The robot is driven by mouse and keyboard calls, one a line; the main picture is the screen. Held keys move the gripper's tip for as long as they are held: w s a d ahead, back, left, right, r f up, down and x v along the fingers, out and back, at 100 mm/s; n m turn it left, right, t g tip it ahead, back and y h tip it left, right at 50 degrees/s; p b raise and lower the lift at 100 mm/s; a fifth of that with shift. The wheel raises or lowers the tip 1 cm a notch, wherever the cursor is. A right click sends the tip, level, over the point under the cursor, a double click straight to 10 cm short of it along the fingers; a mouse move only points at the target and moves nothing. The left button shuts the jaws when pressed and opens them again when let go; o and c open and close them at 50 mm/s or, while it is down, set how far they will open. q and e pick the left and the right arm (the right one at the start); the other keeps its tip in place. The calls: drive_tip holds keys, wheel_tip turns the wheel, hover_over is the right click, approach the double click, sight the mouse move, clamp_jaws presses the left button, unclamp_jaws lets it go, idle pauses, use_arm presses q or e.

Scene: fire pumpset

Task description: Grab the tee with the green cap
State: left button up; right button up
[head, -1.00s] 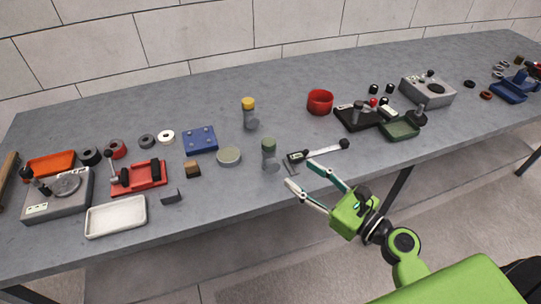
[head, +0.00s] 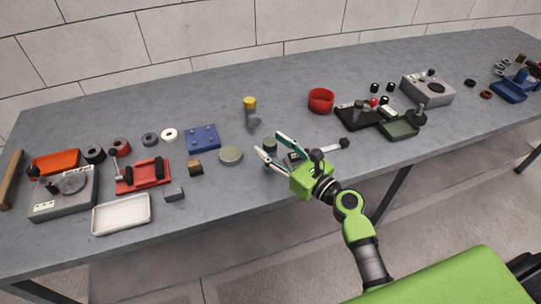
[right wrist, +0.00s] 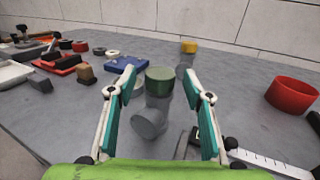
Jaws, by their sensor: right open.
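The tee with the green cap (head: 270,145) stands upright near the front edge of the table. In the head view my gripper hides its lower part. In the right wrist view the green cap (right wrist: 159,76) and the grey body with its side branch (right wrist: 149,122) show between the fingers. My right gripper (head: 267,145) is open, with its fingertips on either side of the tee; it also shows in the right wrist view (right wrist: 152,88). I cannot tell whether a finger touches it. A similar tee with a yellow cap (head: 250,106) stands behind it. My left gripper is not in view.
A caliper (right wrist: 265,160) lies right of the tee, partly under my gripper. A round grey disc (head: 231,156) and a brown block (head: 195,168) lie to the left. A red ring-shaped cup (head: 321,100) stands at the back right. The grey table (head: 240,190) is clear in front.

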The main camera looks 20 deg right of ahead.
drive_tip(key=shift+w+a, duration=0.25)
drive_tip(key=shift+w, duration=0.25)
drive_tip(key=shift+s, duration=0.1)
clamp_jaws()
drive_tip(key=shift+r, duration=0.1)
